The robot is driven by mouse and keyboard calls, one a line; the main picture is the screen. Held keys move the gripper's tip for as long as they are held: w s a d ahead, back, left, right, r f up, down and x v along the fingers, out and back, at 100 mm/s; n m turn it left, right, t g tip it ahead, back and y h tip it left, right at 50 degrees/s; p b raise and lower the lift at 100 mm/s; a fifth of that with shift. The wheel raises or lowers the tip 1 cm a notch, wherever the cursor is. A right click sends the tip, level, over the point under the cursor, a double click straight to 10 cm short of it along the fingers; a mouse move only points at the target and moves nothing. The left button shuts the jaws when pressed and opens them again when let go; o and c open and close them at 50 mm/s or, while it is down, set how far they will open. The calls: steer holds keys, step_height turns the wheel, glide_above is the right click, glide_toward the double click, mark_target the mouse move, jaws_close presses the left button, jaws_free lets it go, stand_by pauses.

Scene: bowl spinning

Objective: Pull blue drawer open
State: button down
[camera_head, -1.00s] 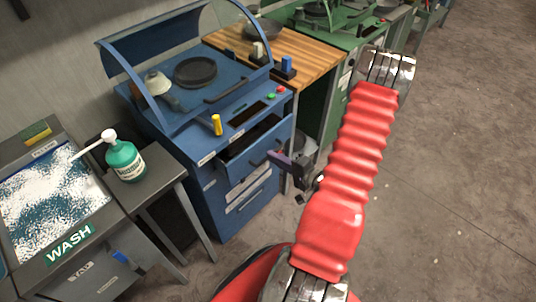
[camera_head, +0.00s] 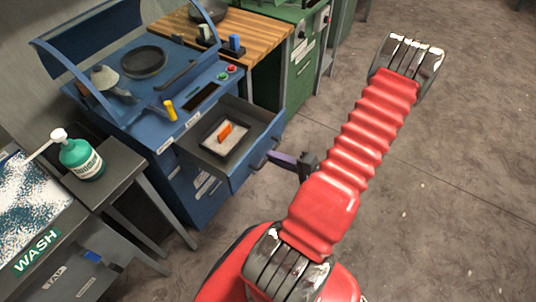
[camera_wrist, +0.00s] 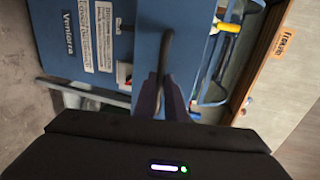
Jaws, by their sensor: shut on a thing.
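The blue drawer (camera_head: 243,172) of the blue cabinet stands pulled out, with its inside showing in the head view. A dark tray (camera_head: 204,137) with a light bottom and an orange item (camera_head: 225,132) lies in it. My gripper (camera_head: 272,156) is at the drawer's front, shut on the dark handle (camera_wrist: 167,48). In the wrist view my gripper's fingers (camera_wrist: 161,92) close around the lower part of the handle bar, in front of the blue drawer face (camera_wrist: 193,40). My fingers partly hide the handle in the head view.
The blue cabinet (camera_head: 180,190) has labelled fronts below. A grey side table (camera_head: 118,172) with a green bottle (camera_head: 80,158) stands to its left. A green cabinet (camera_head: 300,75) stands behind right. Open floor (camera_head: 440,170) lies to the right.

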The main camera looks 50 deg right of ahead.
steer(key=shift+s+f, duration=0.15)
steer(key=shift+s, duration=0.15)
steer(key=c, duration=1.8)
jaws_free()
steer(key=shift+v, duration=6.9)
